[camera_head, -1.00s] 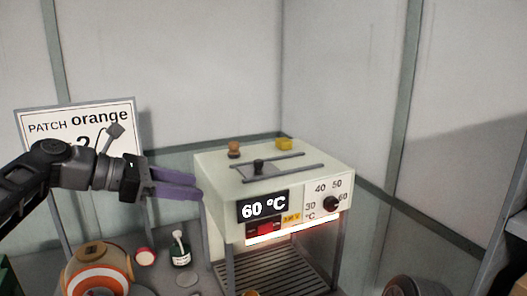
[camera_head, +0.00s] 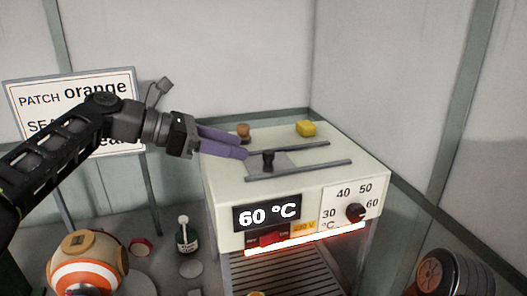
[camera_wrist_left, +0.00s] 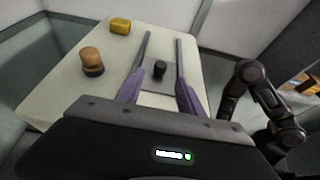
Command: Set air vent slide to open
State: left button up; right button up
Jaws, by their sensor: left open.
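The air vent slide (camera_head: 256,170) is a flat grey plate with a black knob (camera_head: 268,158), lying between two dark rails on top of the cream heater box (camera_head: 225,190). The plate is at the left end of the rails in the head view. The plate (camera_wrist_left: 154,83) and knob (camera_wrist_left: 160,68) also show in the left wrist view. My left gripper (camera_head: 243,145) is open, its purple fingers just left of the knob. In the left wrist view the knob lies ahead, between the lines of the two fingers (camera_wrist_left: 159,88), and appears untouched. My right gripper does not show.
A brown wooden-topped knob (camera_head: 243,131) and a yellow block (camera_head: 306,128) sit at the back of the box top. The front has a 60 °C display (camera_head: 267,213), a dial (camera_head: 355,212) and a glowing bar. A green bottle (camera_head: 187,238) and striped ball (camera_head: 88,265) stand left.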

aim_at(262, 163)
pick_arm(q)
jog(key=p+x, duration=0.1)
jog(key=x, duration=0.6)
jog(key=shift+d, duration=0.15)
jog(key=shift+c, duration=0.6)
grip_shut()
dwell(0.6)
